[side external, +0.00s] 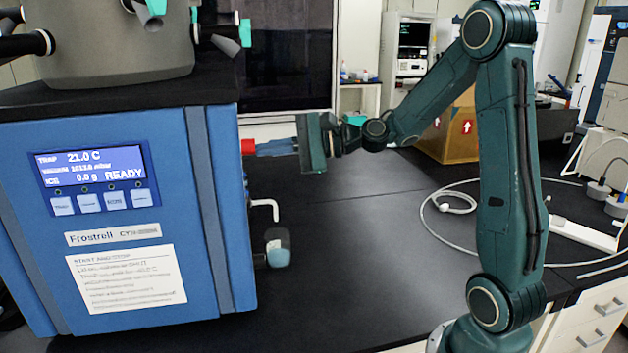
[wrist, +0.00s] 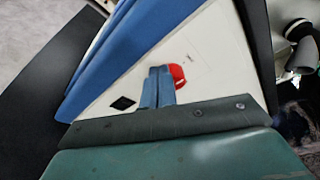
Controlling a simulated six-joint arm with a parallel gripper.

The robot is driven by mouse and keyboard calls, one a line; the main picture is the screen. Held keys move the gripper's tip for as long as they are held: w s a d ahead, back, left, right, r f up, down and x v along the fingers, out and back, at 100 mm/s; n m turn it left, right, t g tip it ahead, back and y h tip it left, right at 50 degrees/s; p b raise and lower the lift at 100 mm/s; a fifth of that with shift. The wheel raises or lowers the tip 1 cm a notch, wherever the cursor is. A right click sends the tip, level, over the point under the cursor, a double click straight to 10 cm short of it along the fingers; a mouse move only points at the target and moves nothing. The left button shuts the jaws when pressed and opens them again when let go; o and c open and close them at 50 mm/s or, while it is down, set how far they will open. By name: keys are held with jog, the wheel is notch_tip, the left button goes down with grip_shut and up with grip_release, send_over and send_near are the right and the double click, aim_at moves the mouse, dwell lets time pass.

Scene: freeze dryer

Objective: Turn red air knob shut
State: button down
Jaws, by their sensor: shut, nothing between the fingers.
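The red air knob (side external: 248,146) sticks out from the right side of the blue freeze dryer (side external: 190,150), near its upper back part. In the wrist view the red knob (wrist: 177,77) shows on the white side panel, just right of the fingertips. My gripper (side external: 262,147) is level with the knob, its blue fingers pointing left at it. In the wrist view my gripper (wrist: 158,72) has its two fingers together with nothing between them. The tips are at or very close to the knob; I cannot tell whether they touch. The fingers partly hide the knob.
Below the knob, a white bent pipe (side external: 265,208) and a dark fitting with a pale end (side external: 278,248) stick out of the same side. A cardboard box (side external: 455,130) stands behind my arm. A white hose lies on the right. The black bench between is clear.

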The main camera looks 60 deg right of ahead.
jog(key=v, duration=0.3)
jog(key=d+v, duration=0.1)
jog(key=v, duration=0.1)
jog(key=shift+w+f, duration=0.25)
jog(key=shift+f, duration=0.05)
jog(key=s+a+f+n+g+h, duration=0.35)
jog(key=s+a+n+g, duration=0.25)
jog(key=a+n, duration=0.4)
jog(key=s+d+f+n+g+h, duration=0.1)
jog(key=s+n+h, duration=0.4)
jog(key=s, duration=1.1)
jog(key=shift+s+d+n+g, duration=0.4)
jog(key=shift+d+n+g, duration=0.35)
jog(key=shift+n, duration=0.45)
